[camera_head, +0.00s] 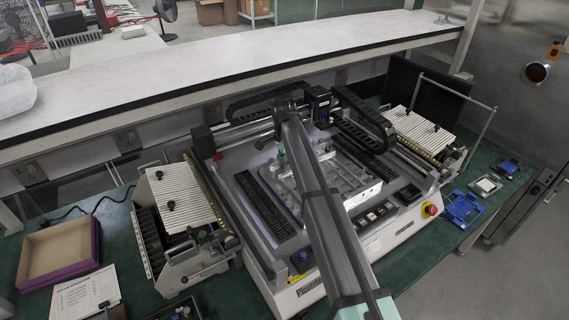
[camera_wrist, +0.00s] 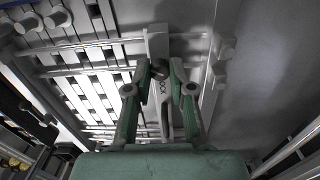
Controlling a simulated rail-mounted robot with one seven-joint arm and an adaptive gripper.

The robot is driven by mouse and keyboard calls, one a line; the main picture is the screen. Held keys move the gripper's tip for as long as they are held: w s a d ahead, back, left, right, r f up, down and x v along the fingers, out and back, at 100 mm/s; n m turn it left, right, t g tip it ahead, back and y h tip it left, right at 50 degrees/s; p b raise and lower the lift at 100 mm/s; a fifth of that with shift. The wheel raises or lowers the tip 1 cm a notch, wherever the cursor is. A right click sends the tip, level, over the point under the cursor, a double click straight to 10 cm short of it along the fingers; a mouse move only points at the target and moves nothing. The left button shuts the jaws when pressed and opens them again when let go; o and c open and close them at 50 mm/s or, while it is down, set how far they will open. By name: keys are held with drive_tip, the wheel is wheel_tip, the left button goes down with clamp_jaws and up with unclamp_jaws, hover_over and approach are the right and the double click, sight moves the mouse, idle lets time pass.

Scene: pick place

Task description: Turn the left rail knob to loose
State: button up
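In the wrist view, my gripper (camera_wrist: 161,76) has its two green fingers apart, one on each side of a small dark round knob (camera_wrist: 159,67). I cannot tell whether the fingers press on the knob or only stand around it. The knob sits at a pale rail strip (camera_wrist: 155,44) with partly covered lettering that seems to read LOCK. In the head view, my arm reaches over the middle of the bench machine (camera_head: 247,184) and hides most of my gripper and the knob. A bit of green finger shows left of the arm (camera_head: 281,158).
Slatted racks stand left (camera_head: 181,199) and right (camera_head: 419,130) of the machine. A purple-edged box (camera_head: 59,252) and a printed sheet (camera_head: 85,295) lie at left. A white shelf (camera_head: 220,60) runs behind. A red button (camera_head: 432,210) is at the machine's front right.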

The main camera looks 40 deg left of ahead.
clamp_jaws()
drive_tip(key=shift+f+n, duration=0.1)
drive_tip(key=shift+n, duration=0.2)
drive_tip(key=shift+n+b, duration=0.7)
drive_tip(key=shift+n, duration=0.1)
drive_tip(key=n+b, duration=0.1)
drive_tip(key=n, duration=0.2)
drive_tip(key=shift+n, duration=0.3)
drive_tip(key=n+b, duration=0.2)
drive_tip(key=n, duration=0.4)
drive_tip(key=n+b, duration=0.1)
drive_tip(key=n, duration=0.5)
drive_tip(key=shift+d+n+t, duration=0.1)
drive_tip(key=shift+n+t, duration=0.2)
drive_tip(key=n+b, duration=0.1)
drive_tip(key=n, duration=0.4)
drive_tip(key=shift+n, duration=0.3)
